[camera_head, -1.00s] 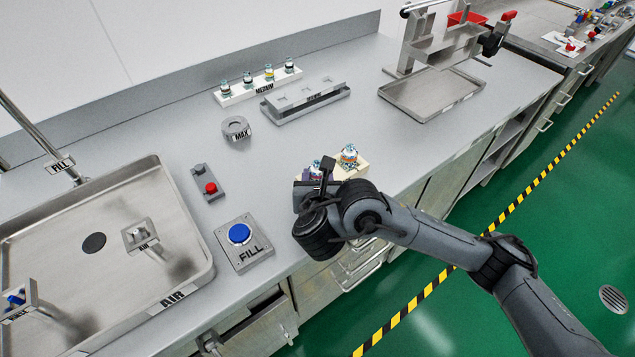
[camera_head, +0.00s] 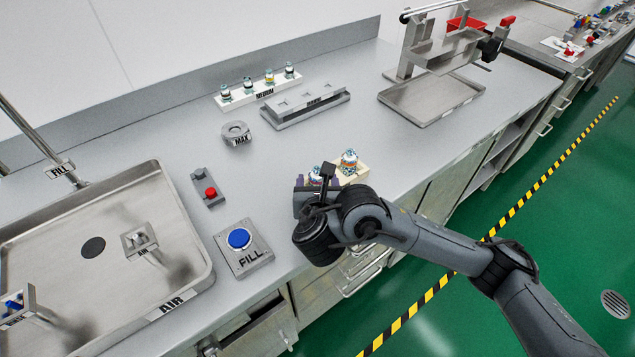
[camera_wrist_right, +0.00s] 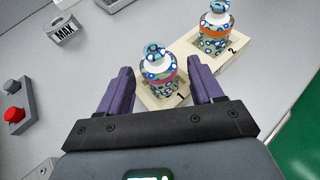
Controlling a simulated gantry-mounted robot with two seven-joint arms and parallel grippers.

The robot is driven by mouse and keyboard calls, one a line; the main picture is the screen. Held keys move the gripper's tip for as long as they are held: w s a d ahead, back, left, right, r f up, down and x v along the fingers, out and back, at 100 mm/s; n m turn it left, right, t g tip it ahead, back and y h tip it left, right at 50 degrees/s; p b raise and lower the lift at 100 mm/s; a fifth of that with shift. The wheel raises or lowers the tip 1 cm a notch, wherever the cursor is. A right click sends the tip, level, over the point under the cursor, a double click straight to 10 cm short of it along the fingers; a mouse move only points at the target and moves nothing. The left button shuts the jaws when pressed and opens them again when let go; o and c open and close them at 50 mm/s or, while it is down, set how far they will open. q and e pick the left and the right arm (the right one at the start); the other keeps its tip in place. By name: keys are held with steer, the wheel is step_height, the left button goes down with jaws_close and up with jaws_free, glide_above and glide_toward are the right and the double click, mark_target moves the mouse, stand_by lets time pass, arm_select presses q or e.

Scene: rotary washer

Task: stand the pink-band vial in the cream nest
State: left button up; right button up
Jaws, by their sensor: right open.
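The cream nest (camera_wrist_right: 183,47) has two numbered places, 1 and 2, and also shows in the head view (camera_head: 359,174). In the right wrist view a vial with a pink band (camera_wrist_right: 158,71) stands upright at place 1. A vial with an orange band (camera_wrist_right: 213,27) stands upright at place 2; it shows in the head view (camera_head: 349,160). My right gripper (camera_wrist_right: 160,82) is open, its purple fingers on either side of the pink-band vial, with gaps visible. In the head view the pink-band vial (camera_head: 315,174) is partly hidden by my gripper. My left gripper is not in view.
A MAX-marked nut-shaped block (camera_head: 236,134) and a red-button box (camera_head: 209,190) lie to the left. A FILL button plate (camera_head: 241,246) and a sink (camera_head: 190,220) are nearer. A white MEDIUM rack (camera_head: 258,92) with several vials stands behind a grey metal rack (camera_head: 305,103).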

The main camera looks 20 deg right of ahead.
steer(key=p+v, duration=0.5)
steer(key=v, duration=0.6)
steer(key=shift+s+r+p, duration=0.1)
steer(key=shift+p, duration=0.3)
steer(key=shift+s+a+r, duration=0.1)
steer(key=shift+s+a, duration=0.1)
steer(key=shift+s, duration=0.15)
